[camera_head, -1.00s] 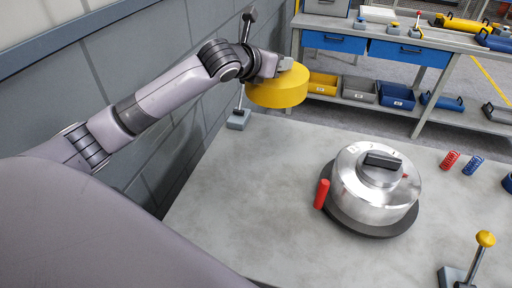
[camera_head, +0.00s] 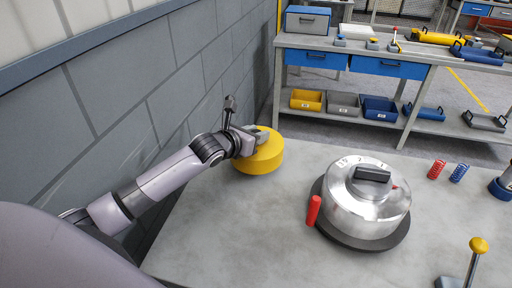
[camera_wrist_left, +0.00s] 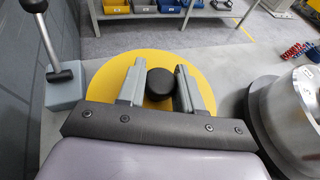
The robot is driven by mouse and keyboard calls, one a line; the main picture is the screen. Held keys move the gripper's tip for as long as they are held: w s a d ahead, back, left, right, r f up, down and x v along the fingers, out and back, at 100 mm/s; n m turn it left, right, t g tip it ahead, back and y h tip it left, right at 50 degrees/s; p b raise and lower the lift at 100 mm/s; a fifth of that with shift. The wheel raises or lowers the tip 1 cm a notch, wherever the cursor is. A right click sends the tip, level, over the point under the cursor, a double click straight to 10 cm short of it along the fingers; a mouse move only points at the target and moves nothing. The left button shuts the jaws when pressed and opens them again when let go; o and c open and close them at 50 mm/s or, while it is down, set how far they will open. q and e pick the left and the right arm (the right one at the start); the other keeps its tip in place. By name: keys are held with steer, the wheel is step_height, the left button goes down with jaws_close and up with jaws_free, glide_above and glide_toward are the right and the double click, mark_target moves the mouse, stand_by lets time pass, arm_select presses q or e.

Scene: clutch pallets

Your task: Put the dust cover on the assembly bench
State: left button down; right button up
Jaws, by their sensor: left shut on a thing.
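The dust cover looks to be the round yellow cover (camera_head: 262,158) with a black knob (camera_wrist_left: 160,84) on top. My left gripper (camera_head: 258,137) is shut on that knob, with one finger on each side of it in the left wrist view (camera_wrist_left: 160,90). The cover is level at the back left corner of the assembly bench (camera_head: 215,225); I cannot tell whether it touches the top or hangs just above it. My right gripper is not in view.
A shiny metal housing (camera_head: 365,208) on a dark round base stands mid-bench, with a red handle (camera_head: 313,211) beside it. Red (camera_head: 436,170) and blue (camera_head: 458,173) springs and a yellow-knobbed lever (camera_head: 478,246) are at the right. A grey wall (camera_head: 130,100) borders the left. The front left bench top is clear.

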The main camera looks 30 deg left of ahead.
arm_select(q)
steer(key=shift+f, duration=2.25)
steer(key=shift+f, duration=0.2)
steer(key=c, duration=0.7)
jaws_free()
steer(key=shift+c, duration=0.2)
steer(key=shift+r, duration=0.3)
steer(key=shift+s, duration=0.25)
steer(key=shift+v, duration=3.5)
